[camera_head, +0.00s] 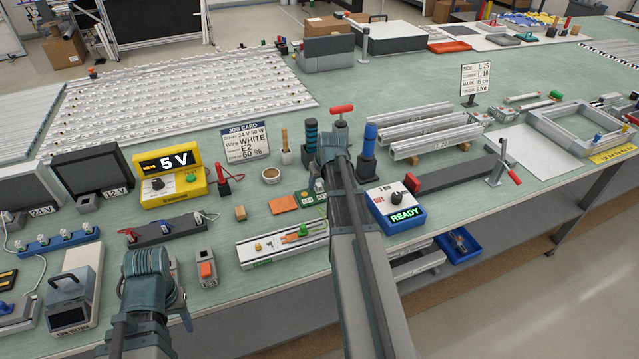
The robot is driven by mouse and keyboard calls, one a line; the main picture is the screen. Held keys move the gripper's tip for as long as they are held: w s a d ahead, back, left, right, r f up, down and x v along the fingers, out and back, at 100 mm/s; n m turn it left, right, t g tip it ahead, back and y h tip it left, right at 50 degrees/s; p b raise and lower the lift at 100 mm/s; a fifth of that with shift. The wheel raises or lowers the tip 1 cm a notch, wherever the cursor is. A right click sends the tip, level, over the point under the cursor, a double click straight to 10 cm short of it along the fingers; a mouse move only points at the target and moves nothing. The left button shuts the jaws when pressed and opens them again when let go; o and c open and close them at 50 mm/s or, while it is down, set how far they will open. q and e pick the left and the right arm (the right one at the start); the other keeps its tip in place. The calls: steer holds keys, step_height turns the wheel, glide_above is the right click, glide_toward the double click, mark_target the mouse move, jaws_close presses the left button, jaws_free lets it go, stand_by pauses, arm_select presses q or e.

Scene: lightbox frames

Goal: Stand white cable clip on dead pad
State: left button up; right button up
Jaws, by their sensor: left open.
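I cannot make out for sure which thing is the white cable clip; a blue bar (57,243) at the left carries several small white pieces. I cannot pick out a pad marked as dead. A white channel board (282,246) at the front middle bears small yellow, orange and green parts. My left gripper (175,285) is at the front edge, left of the grey block with an orange button; its wrist hides most of it. It is open, with nothing seen in it. My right gripper (321,172) is over the bench behind the board, its jaws mostly hidden by its own arm.
A yellow 5 V supply (168,177), dark 12 V monitor (101,172) and grey block with orange button (206,269) stand at the left. A blue READY box (397,206) is right of my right arm. Green bench surface (360,88) is bare behind the tools.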

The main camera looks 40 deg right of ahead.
steer(key=shift+r, duration=0.1)
steer(key=shift+p+v, duration=0.85)
steer(key=shift+p, duration=0.05)
steer(key=d+p+v, duration=0.1)
steer(key=p+v, duration=0.8)
steer(key=v, duration=0.1)
steer(key=shift+s+a+r+p, duration=0.2)
steer(key=shift+a+p, duration=0.15)
steer(key=shift+a, duration=0.2)
steer(key=shift+w, duration=0.1)
steer(key=s+a+f+n+g+y, duration=0.1)
steer(key=s+a+n+g, duration=0.15)
steer(key=a, duration=2.05)
steer(key=s+a+n+g+h, duration=0.1)
steer(key=s+a+n, duration=0.3)
steer(key=s+a, duration=0.8)
steer(key=a+g, duration=0.1)
steer(key=a, duration=0.2)
steer(key=shift+a+f, duration=0.3)
steer(key=shift+a, duration=0.05)
